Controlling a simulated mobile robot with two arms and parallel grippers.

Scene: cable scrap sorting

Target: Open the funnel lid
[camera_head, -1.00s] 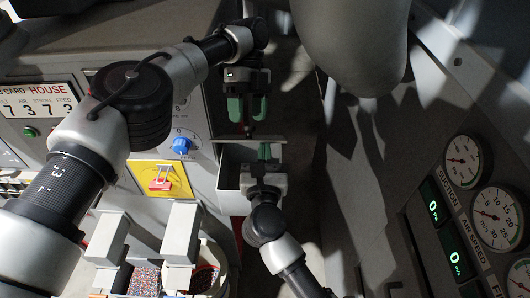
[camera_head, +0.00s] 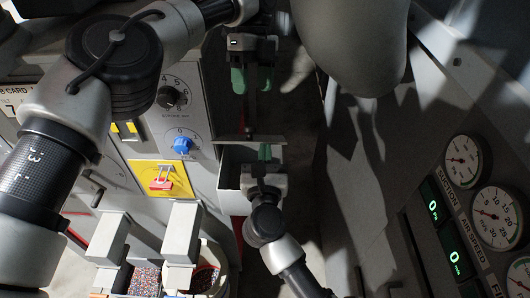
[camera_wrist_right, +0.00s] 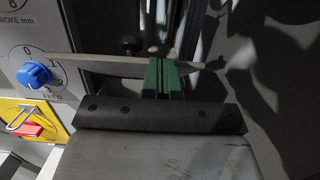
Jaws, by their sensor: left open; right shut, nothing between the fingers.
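A thin grey plate, which looks like the funnel lid (camera_head: 228,139), shows nearly edge-on at the far side of a pale open-topped box, which looks like the funnel (camera_head: 230,168). In the right wrist view the lid (camera_wrist_right: 95,60) is a thin strip behind my fingers. A small dark knob (camera_head: 249,132) sits on its far side. My left gripper (camera_head: 252,82) is open and empty, beyond the lid and apart from it, with green fingers. My right gripper (camera_head: 265,152) is shut and empty, its green fingertips (camera_wrist_right: 161,78) on the near side of the lid; contact cannot be told.
A control panel with a blue dial (camera_head: 182,145) and a red latch on a yellow plate (camera_head: 161,180) stands to the left. Bins of coloured granules (camera_head: 145,279) are at the lower left. A gauge panel (camera_head: 497,218) fills the right. A dark gap lies right of the box.

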